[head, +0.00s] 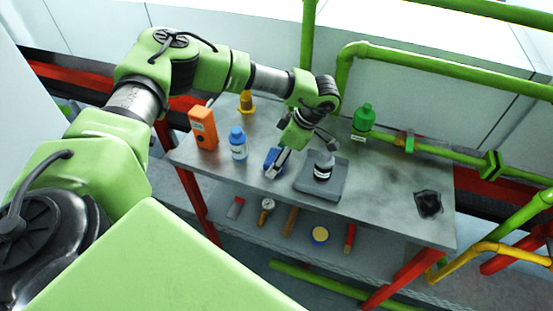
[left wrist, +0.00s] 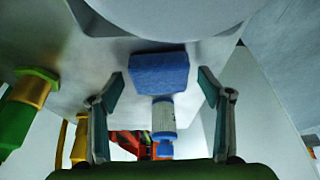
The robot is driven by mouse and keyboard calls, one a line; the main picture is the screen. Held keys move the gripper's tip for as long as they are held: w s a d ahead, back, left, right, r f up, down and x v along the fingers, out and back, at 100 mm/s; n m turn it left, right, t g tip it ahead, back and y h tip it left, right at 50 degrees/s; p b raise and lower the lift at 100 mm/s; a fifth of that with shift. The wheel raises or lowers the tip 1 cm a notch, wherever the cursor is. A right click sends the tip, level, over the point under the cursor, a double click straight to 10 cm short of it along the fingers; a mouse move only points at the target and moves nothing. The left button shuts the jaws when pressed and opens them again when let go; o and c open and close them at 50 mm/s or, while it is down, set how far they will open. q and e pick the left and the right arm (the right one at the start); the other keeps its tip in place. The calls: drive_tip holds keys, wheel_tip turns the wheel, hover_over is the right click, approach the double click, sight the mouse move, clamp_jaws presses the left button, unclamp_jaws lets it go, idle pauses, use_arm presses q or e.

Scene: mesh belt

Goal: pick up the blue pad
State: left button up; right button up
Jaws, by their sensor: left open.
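The blue pad (head: 271,158) lies on the grey metal table, left of a grey tray. My left gripper (head: 300,152) comes down over the table from behind, with one finger overlapping the pad in the head view. In the left wrist view the pad (left wrist: 159,73) shows as a blue block in the gap between the two spread fingers of the left gripper (left wrist: 160,80). The fingers stand apart from its sides, and the gap is empty of any grip. How far the fingertips are from the pad in depth is hard to tell. My right gripper is not in view.
A blue-capped bottle (head: 238,146) and an orange box (head: 203,128) stand left of the pad. A black lump (head: 428,204) lies right. Tools lie on the shelf below.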

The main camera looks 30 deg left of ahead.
use_arm(q)
drive_tip(key=c, duration=1)
drive_tip(key=shift+r, duration=0.15)
drive_tip(key=shift+r+b, duration=0.5)
drive_tip(key=shift+r, duration=0.05)
drive_tip(key=shift+s+d+r+b, duration=0.8)
drive_tip(key=shift+s+d+r, duration=0.4)
drive_tip(key=shift+d+r, duration=0.8)
drive_tip(key=shift+s+d+r+b, duration=0.8)
drive_tip(key=shift+s+d+r, duration=0.45)
drive_tip(key=shift+d+r, duration=0.75)
drive_tip(key=shift+s+d+r+b, duration=0.8)
drive_tip(key=shift+s+d+r, duration=0.4)
drive_tip(key=shift+d+r, duration=0.8)
drive_tip(key=shift+f, duration=0.1)
